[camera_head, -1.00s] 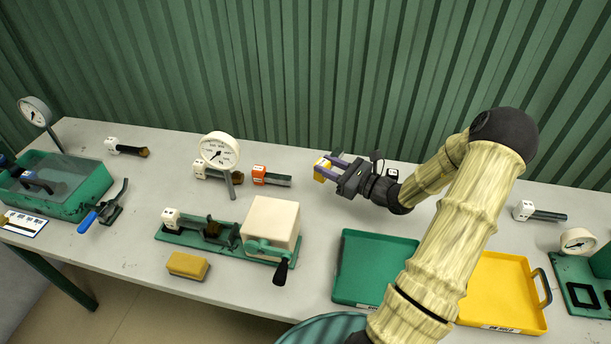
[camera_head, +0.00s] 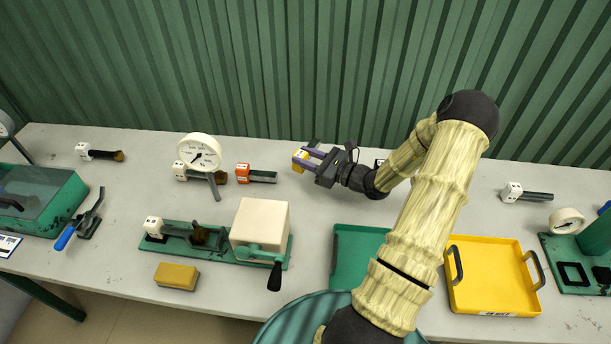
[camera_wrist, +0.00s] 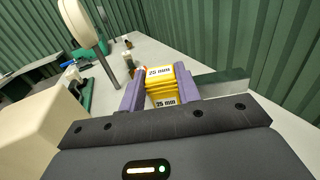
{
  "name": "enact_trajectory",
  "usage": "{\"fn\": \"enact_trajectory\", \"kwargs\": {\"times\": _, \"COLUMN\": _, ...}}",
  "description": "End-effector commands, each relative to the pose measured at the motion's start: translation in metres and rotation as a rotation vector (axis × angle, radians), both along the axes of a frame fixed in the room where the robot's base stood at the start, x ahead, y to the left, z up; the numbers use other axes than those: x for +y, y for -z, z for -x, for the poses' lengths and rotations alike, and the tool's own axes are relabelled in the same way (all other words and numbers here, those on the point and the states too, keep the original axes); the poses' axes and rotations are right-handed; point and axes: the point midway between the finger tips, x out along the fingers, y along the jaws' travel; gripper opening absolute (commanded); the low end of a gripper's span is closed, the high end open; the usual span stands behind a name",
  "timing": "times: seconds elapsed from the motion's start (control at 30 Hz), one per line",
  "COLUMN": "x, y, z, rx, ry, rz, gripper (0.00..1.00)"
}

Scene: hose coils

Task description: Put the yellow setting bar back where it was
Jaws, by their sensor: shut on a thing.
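The yellow setting bar (camera_head: 299,158) is in my gripper (camera_head: 307,157), at the back of the bench, right of the orange-headed bar. In the wrist view its yellow head (camera_wrist: 160,88), marked "25 mm", sits between the two purple fingers of my gripper (camera_wrist: 160,90). The fingers are shut on it. A dark bar sticks out beyond the right finger in that view, perhaps its shaft. I cannot tell the gap under the bar.
The orange-headed bar (camera_head: 243,172) and a dial gauge (camera_head: 199,153) stand to the left. A green fixture with a cream box (camera_head: 260,221) is in front. A green tray (camera_head: 345,279) and a yellow tray (camera_head: 492,275) lie to the right. Bare bench separates the gripper from the trays.

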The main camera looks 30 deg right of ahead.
Motion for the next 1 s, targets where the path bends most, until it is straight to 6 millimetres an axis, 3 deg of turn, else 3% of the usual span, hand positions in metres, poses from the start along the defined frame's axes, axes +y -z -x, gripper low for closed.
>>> {"fn": "enact_trajectory", "kwargs": {"times": 0.13, "x": 0.0, "y": 0.02, "z": 0.0, "rx": -0.001, "ry": 0.0, "rz": -0.002, "gripper": 0.0}}
{"fn": "enact_trajectory", "kwargs": {"times": 0.57, "x": 0.0, "y": 0.029, "z": 0.0, "rx": -0.002, "ry": 0.001, "rz": 0.0, "gripper": 0.0}}
{"fn": "enact_trajectory", "kwargs": {"times": 0.83, "x": -0.002, "y": 0.061, "z": 0.0, "rx": -0.002, "ry": 0.004, "rz": -0.002, "gripper": 0.0}}
{"fn": "enact_trajectory", "kwargs": {"times": 1.0, "x": -0.002, "y": 0.068, "z": 0.0, "rx": -0.003, "ry": 0.004, "rz": -0.001, "gripper": 0.0}}
